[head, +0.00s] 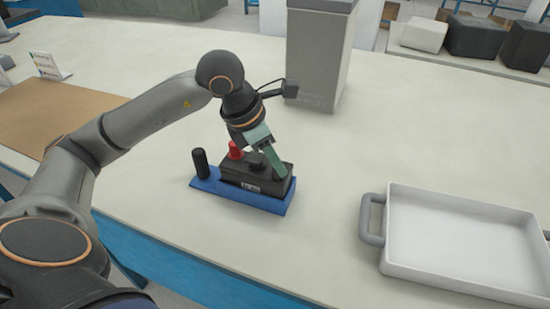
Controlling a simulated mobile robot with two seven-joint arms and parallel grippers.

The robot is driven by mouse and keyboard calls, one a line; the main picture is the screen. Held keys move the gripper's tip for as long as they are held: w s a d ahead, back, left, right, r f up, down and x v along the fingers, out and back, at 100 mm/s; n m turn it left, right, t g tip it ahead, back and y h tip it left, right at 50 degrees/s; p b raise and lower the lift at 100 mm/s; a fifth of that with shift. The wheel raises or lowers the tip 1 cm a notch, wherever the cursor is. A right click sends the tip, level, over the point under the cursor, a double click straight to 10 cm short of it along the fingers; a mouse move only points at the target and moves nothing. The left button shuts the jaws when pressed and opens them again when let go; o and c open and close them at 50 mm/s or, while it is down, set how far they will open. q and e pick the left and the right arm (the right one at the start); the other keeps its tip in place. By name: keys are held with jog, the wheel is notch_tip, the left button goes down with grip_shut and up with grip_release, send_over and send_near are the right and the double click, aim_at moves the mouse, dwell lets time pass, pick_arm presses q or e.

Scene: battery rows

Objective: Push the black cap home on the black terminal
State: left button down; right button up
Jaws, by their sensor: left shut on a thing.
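A black battery (254,179) sits on a blue tray (235,195) near the middle of the white table. A red cap (235,150) stands on its left part. The black cap (256,161) is at the top of the battery, to the right of the red one. The black terminal is hidden, and I cannot tell how far down the cap sits. My left gripper (266,160) reaches down from above with its greenish fingers at the black cap, shut on it. One finger partly covers the battery's right end. My right gripper is not in view.
A black upright cylinder (200,163) stands at the tray's left end. A tall grey box (318,60) stands behind. A white handled tray (460,282) lies at the right, with clear table between. A brown mat (50,115) lies at the left.

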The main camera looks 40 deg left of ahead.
pick_arm(q)
jog(key=shift+f, duration=0.1)
jog(key=shift+c, duration=0.3)
grip_release()
dwell(0.4)
jog(key=shift+r+p, duration=2.7)
jog(key=shift+r, duration=0.9)
